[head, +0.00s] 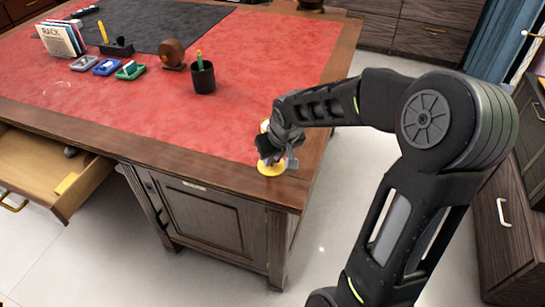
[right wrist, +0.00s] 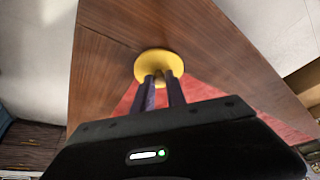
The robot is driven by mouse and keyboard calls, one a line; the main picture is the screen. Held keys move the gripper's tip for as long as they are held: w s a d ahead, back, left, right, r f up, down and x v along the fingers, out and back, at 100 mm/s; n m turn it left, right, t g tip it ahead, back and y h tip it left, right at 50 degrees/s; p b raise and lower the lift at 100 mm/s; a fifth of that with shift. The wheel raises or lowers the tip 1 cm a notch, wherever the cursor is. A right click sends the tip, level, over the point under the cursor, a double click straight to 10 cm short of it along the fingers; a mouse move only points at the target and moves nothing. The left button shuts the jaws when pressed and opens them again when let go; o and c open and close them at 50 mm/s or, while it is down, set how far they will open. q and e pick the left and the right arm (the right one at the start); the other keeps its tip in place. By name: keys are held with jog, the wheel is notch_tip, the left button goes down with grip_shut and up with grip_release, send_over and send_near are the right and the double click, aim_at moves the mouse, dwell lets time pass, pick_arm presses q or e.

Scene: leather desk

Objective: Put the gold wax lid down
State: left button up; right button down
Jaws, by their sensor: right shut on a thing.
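The gold wax lid (head: 272,169) is a round yellow disc at the front right corner of the desk. My right gripper (head: 270,157) points down over it and is shut on its middle. In the right wrist view, the lid (right wrist: 158,64) sits at the tips of my two fingers (right wrist: 160,82), over the brown wood border. I cannot tell whether it touches the desk top. My left gripper is not in view.
The desk (head: 225,180) has a red leather top. A black pen cup (head: 203,77), a wooden roller-like piece (head: 172,54) and several small trays stand farther back left. An open drawer (head: 45,165) juts out at the left front. Red leather left of my gripper is clear.

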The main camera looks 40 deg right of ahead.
jog(key=shift+f, duration=0.25)
jog(key=c, duration=1.4)
grip_release()
jog(key=shift+r, duration=0.1)
jog(key=shift+o, duration=0.2)
jog(key=shift+r, duration=0.15)
jog(key=shift+r, duration=0.2)
jog(key=p+v, duration=0.1)
jog(key=v, duration=1)
jog(key=shift+s+r, duration=0.15)
jog(key=shift+r, duration=0.2)
jog(key=shift+f, duration=0.1)
